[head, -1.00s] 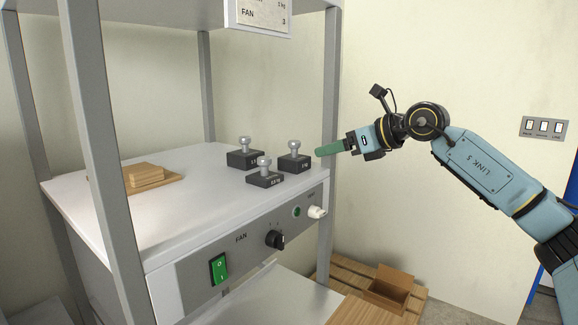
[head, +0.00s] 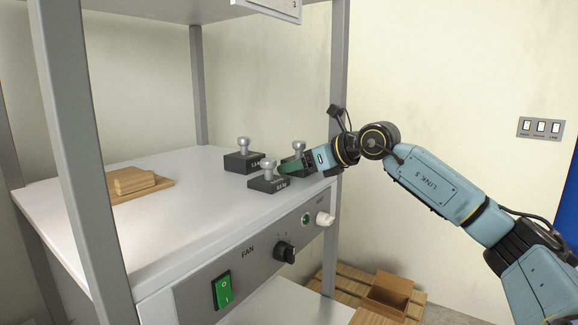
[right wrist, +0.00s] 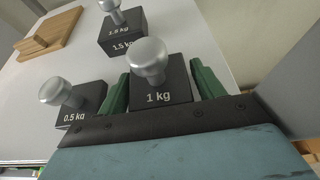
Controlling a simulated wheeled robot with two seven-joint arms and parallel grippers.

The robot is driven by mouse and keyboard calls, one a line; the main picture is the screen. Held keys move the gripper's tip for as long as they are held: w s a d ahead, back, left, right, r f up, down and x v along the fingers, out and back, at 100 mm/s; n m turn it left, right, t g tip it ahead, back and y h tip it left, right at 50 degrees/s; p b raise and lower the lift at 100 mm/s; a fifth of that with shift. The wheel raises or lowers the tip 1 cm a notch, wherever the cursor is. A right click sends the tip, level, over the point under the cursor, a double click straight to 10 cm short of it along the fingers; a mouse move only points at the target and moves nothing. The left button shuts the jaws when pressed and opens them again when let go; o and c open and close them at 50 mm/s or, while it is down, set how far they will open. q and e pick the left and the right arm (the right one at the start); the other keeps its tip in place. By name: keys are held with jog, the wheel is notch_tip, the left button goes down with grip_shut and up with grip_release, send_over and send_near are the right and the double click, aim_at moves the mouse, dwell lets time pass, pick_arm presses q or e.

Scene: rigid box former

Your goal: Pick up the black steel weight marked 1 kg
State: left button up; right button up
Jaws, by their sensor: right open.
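The black 1 kg weight (right wrist: 160,93) with its silver knob stands upright on the white top, between the two green fingers in the right wrist view. In the head view it (head: 298,155) is partly hidden behind my right gripper (head: 293,167). My right gripper (right wrist: 160,92) is open, with a finger on each side of the weight; I cannot tell whether they touch it. The 0.5 kg weight (head: 268,182) stands close to the left finger, and it also shows in the right wrist view (right wrist: 82,100). My left gripper is not in view.
The 1.5 kg weight (head: 243,160) stands behind, left of the others. A wooden board (head: 158,187) with a block lies at the left of the white top (head: 190,212). Grey posts (head: 338,120) frame the shelf.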

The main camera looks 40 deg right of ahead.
jog(key=shift+w+f, duration=0.1)
jog(key=shift+w, duration=0.25)
jog(key=shift+s+r, duration=0.2)
jog(key=shift+s, duration=0.1)
jog(key=shift+c, duration=1.4)
jog(key=shift+f, duration=0.1)
jog(key=c, duration=1.2)
jog(key=shift+r, duration=0.2)
